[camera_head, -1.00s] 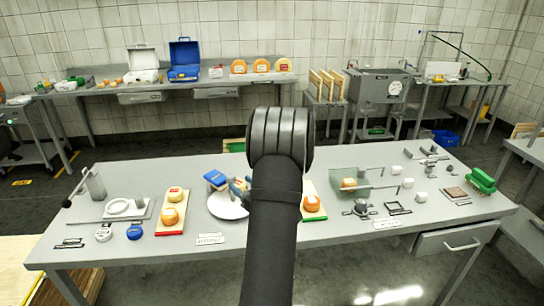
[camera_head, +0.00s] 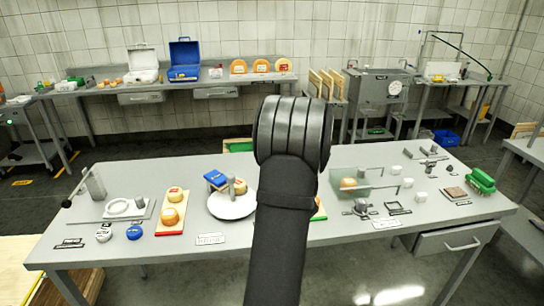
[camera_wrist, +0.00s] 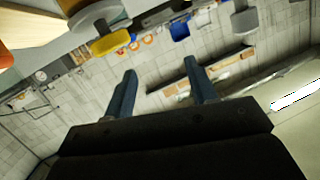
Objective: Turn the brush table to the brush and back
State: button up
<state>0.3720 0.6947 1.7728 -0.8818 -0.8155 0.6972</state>
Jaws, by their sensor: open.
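The brush table looks like the white round disc (camera_head: 228,208) left of my arm in the head view. A grey upright peg (camera_head: 231,187) and a small yellow-orange cheese wheel (camera_head: 240,187) stand on it. A blue block (camera_head: 215,180), perhaps the brush, is at the disc's back left edge. My gripper is hidden behind my arm in the head view. In the wrist view my gripper (camera_wrist: 160,65) has its two blue-grey fingers apart with nothing between them. A yellow piece (camera_wrist: 110,43) and a grey cylinder (camera_wrist: 243,20) show beyond the fingers; I cannot tell which things these are.
A red-edged board (camera_head: 171,218) with two cheeses lies left of the disc. A label card (camera_head: 210,239) lies in front. A clear greenish box (camera_head: 362,183) and several small parts stand to the right. My arm covers the table's middle.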

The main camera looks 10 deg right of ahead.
jog(key=w+d+m+h, duration=0.2)
jog(key=m, duration=0.1)
jog(key=shift+d+r+g, duration=0.2)
jog(key=shift+r+g, duration=0.15)
jog(key=shift+g, duration=0.05)
jog(key=d+m+h, duration=0.1)
jog(key=w+m+g+h, duration=0.1)
jog(key=shift+d+r+m, duration=0.35)
jog(key=shift+d+m, duration=0.05)
jog(key=s+a+r+m+g+h, duration=0.1)
jog(key=s+a+r+m+g, duration=0.1)
jog(key=s+r+m+g, duration=0.2)
jog(key=s+a+r+m+g, duration=0.3)
jog(key=s+r+m+g, duration=0.1)
jog(key=r+m, duration=0.4)
jog(key=shift+a+r+m+g+h, duration=0.15)
jog(key=shift+a+m+g+h, duration=0.1)
jog(key=shift+m+g+h, duration=0.25)
jog(key=shift+c, duration=0.2)
